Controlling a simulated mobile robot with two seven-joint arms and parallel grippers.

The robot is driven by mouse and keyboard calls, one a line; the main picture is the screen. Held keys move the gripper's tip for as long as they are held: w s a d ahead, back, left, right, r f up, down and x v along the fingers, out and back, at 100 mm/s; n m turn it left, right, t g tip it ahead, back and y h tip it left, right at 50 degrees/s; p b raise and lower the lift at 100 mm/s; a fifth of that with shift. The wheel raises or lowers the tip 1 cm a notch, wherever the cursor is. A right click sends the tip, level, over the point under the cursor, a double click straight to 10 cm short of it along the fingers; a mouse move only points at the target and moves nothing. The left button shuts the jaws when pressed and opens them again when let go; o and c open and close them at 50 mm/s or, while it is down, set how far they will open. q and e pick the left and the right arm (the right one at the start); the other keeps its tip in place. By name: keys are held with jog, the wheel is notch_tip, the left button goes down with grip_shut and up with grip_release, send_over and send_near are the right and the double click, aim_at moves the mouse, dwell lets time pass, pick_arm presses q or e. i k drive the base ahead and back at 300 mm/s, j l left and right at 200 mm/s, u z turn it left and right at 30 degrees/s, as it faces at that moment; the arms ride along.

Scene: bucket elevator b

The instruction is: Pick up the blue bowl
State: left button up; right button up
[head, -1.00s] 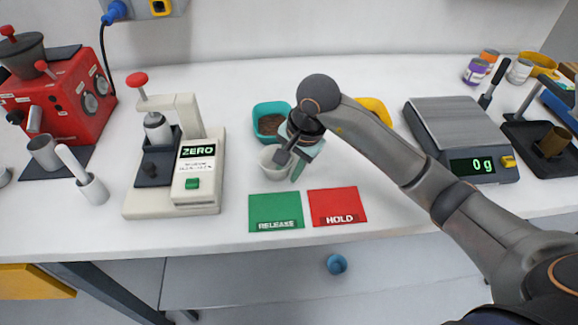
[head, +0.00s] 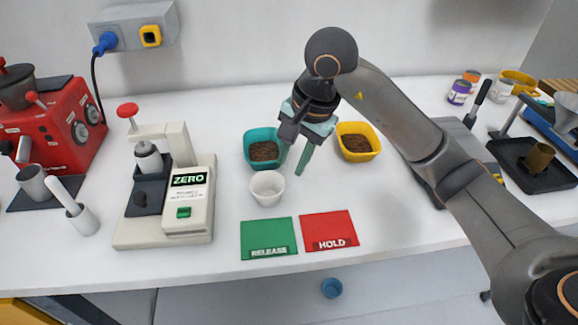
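A small blue bowl (head: 331,288) is low down, below the front edge of the table. A teal-blue square tub (head: 250,153) with brown grounds stands on the table. My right gripper (head: 303,160) points down over the table, just right of the teal tub and above and right of a white cup (head: 267,188). It is apart from the cup, and nothing shows held in it. One teal finger is clear; the other is not distinct, so I cannot tell its opening. My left gripper is out of view.
A yellow tub (head: 357,152) with grounds stands to the right. A green RELEASE card (head: 268,238) and red HOLD card (head: 329,230) lie in front. A ZERO machine (head: 187,205) stands left. A scale (head: 457,135) is partly behind my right arm.

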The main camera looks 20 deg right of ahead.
aim_at(332, 288)
jog(key=z, duration=1.3)
